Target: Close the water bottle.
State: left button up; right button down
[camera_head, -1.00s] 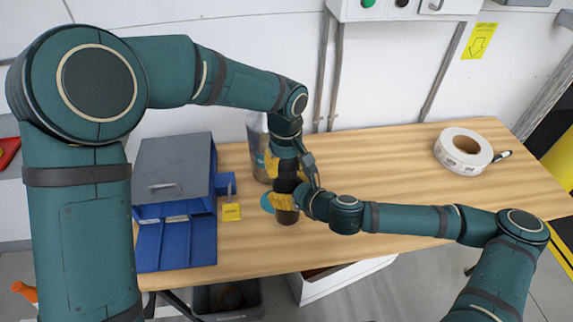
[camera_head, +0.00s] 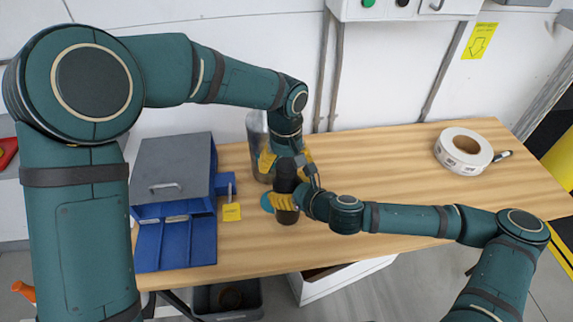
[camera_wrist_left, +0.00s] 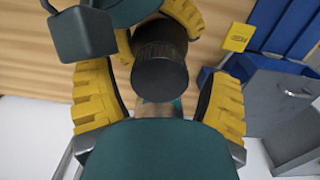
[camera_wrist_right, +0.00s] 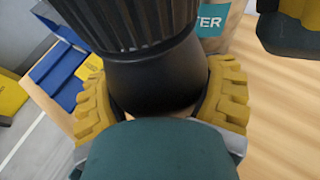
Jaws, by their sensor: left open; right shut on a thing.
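A dark bottle (camera_head: 285,181) with a ribbed, cap-like upper part stands upright near the table's front edge. My right gripper (camera_head: 284,202) is shut around its lower part, from the right. In the right wrist view the dark bottle (camera_wrist_right: 150,80) fills the space between the yellow fingers. My left gripper (camera_head: 287,158) is open at the bottle's top end, fingers apart. In the left wrist view the ribbed top (camera_wrist_left: 160,65) lies between the open fingers, with no clear contact. The top sits on the body; I cannot tell how tightly.
A blue bin with a grey lid (camera_head: 175,160) is left. A teal piece (camera_head: 267,202) shows beside the bottle. A tape roll (camera_head: 463,151) lies right; the table (camera_head: 375,165) between is clear.

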pick_arm(q)
jog(key=shift+r, duration=2)
jog(key=shift+r+n, duration=0.1)
jog(key=shift+n, duration=0.9)
jog(key=n, duration=0.1)
jog(key=r+n, duration=0.1)
jog(key=shift+n, duration=0.4)
notch_tip(320, 180, up, 2)
jog(key=n, duration=0.4)
jog(key=shift+r, duration=0.15)
jog(key=shift+f, duration=4.05)
